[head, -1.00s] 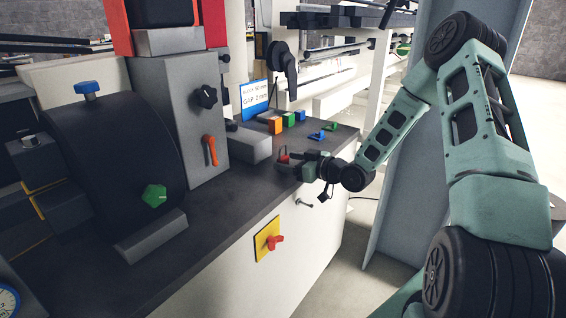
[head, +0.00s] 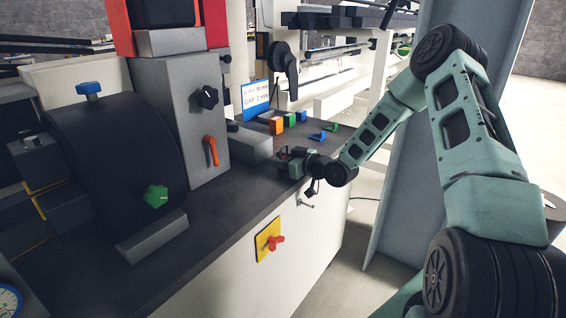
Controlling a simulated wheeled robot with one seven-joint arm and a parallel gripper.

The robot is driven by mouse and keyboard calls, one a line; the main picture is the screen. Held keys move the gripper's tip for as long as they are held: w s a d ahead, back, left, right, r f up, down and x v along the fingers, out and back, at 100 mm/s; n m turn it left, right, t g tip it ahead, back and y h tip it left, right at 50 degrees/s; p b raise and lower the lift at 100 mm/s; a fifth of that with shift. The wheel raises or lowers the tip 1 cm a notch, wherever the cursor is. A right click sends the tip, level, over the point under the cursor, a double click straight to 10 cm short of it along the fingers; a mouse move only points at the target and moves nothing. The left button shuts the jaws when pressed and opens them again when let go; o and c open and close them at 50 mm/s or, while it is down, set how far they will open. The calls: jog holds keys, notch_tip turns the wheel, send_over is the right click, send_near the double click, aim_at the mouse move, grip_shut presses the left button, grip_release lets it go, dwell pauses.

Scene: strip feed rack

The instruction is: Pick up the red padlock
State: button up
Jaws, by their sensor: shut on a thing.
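My gripper (head: 284,157) is at the near edge of the dark worktop (head: 235,190), reaching in from the right. Its jaws are shut on the red padlock (head: 283,159). Only a small bit of red shows between the dark fingers, and the rest is hidden by them. The padlock is too small and covered to tell whether it still touches the worktop.
A grey block (head: 249,142) lies just left of my gripper. Orange (head: 276,126), green (head: 290,118) and blue pieces stand behind it, by a small display (head: 255,98). A red-and-yellow switch (head: 270,241) sits on the white cabinet front below.

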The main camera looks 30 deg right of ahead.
notch_tip(320, 180, up, 10)
jog(key=p, duration=0.1)
dwell(0.4)
dwell(0.4)
